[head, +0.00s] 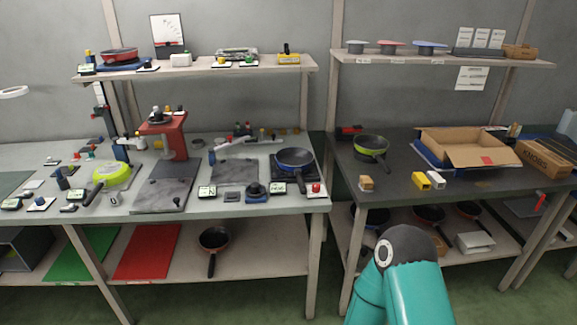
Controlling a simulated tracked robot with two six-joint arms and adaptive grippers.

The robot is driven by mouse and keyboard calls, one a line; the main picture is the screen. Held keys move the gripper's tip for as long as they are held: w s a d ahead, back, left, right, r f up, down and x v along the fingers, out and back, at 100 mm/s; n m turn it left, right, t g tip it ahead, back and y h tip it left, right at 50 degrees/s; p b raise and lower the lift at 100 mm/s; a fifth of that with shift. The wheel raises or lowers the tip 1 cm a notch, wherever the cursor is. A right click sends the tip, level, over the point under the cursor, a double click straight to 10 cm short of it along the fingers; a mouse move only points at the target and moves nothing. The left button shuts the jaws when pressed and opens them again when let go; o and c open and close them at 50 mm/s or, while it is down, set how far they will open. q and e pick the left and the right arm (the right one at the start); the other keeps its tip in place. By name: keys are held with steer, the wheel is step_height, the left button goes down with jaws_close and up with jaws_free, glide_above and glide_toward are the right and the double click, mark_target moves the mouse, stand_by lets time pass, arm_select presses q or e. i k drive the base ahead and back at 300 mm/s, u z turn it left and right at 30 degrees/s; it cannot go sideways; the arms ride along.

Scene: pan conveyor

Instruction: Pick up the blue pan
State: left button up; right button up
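The blue pan (294,157) sits upright near the right end of the left workbench, on a dark square stand or plate. Its rim is blue, its inside is dark, and its handle points toward the front edge of the bench. Nothing is holding it. A teal link of my arm with a dark grey joint rises at the bottom, right of centre, in front of the gap between the benches and the right bench. Neither of my grippers shows in the head view.
The left workbench (215,205) holds a green pan (112,174), a red press (165,135) and small parts around the blue pan. The right bench holds another green-rimmed pan (371,146) and an open cardboard box (468,148). Shelves hang above both benches.

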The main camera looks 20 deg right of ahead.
mark_target(296, 160)
steer(key=i, duration=0.9)
